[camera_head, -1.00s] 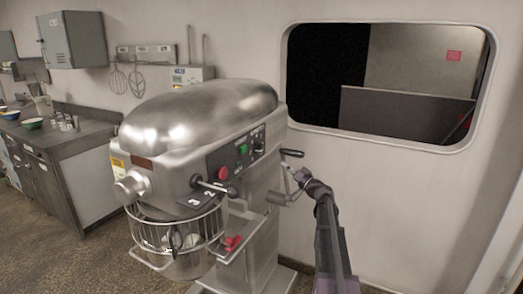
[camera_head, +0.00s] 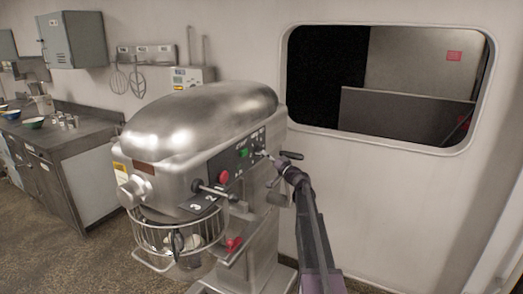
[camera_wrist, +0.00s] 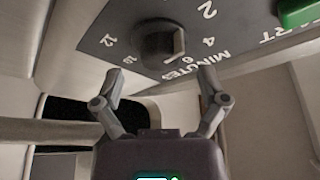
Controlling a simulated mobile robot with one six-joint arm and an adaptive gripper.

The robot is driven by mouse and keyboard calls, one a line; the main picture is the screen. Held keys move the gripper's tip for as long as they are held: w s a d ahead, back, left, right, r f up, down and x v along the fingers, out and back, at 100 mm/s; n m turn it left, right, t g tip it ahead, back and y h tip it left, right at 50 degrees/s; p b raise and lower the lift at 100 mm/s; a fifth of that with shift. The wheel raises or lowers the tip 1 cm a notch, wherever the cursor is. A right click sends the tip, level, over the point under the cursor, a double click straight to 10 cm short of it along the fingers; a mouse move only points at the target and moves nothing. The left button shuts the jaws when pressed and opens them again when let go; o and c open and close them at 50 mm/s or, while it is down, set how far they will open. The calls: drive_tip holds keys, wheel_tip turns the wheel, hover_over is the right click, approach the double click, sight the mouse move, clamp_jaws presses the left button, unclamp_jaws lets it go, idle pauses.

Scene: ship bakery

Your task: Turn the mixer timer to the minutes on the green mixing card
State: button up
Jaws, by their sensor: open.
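The mixer (camera_head: 200,120) stands in the middle of the head view, with a dark control panel (camera_head: 235,162) on its side. In the wrist view the timer knob (camera_wrist: 156,44) is black and round with a pale pointer mark. The mark seems to lie near 6; I cannot tell exactly. My gripper (camera_wrist: 160,77) is open, its fingertips apart just short of the knob, one towards each side. I cannot make out a green mixing card.
A green START button (camera_wrist: 299,12) sits beside the dial. A red button (camera_head: 224,176) and a black-knobbed lever (camera_head: 213,189) are lower on the panel. The wire bowl guard (camera_head: 180,236) is below.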

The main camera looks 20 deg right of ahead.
drive_tip(key=shift+p+x, duration=0.35)
drive_tip(key=shift+x, duration=1.35)
drive_tip(key=c, duration=1.1)
